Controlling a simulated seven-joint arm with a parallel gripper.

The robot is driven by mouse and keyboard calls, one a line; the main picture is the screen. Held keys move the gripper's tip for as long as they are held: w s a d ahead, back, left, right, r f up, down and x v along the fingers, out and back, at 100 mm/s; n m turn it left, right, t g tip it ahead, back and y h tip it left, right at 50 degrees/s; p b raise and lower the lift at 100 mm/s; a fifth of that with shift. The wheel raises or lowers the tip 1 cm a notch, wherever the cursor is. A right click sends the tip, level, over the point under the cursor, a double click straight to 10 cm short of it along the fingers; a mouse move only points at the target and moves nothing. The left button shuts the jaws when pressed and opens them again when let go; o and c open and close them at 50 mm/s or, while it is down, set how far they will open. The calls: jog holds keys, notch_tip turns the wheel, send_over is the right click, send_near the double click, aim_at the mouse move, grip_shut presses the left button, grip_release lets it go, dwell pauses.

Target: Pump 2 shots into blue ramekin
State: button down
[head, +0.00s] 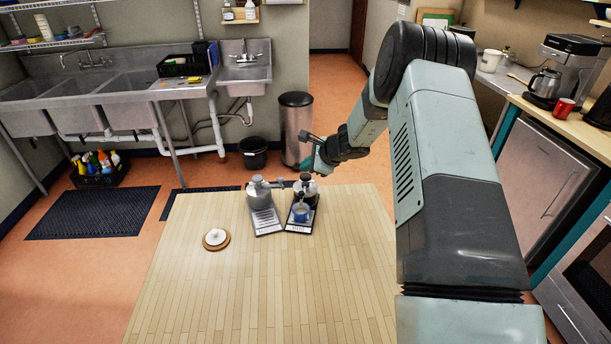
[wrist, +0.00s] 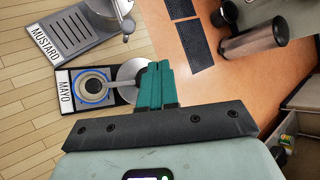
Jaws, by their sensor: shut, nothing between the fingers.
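The blue ramekin (head: 300,212) stands on the black tray of the right-hand pump dispenser (head: 305,188), under its spout. In the wrist view this tray is labelled MAYO, and the ramekin (wrist: 106,96) shows as a blue ring below the nozzle. A second pump dispenser (head: 260,193), labelled MUSTARD in the wrist view, stands just left, with an empty grey slatted tray. My gripper (wrist: 155,66) has teal fingers, shut and empty, above the mayo pump's head, overlapping it in view. Whether they touch cannot be told.
A round wooden board (head: 226,244) with a small white item on it lies at the left of the wooden table (head: 260,300). The table front is clear. Sinks, floor mats and a bin (head: 296,128) stand beyond the table.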

aim_at(304, 175)
jog(key=shift+f, duration=0.3)
jog(key=shift+f, duration=1.25)
dwell(1.0)
jog(key=shift+r, duration=1.65)
notch_tip(304, 175, up, 6)
dwell(0.4)
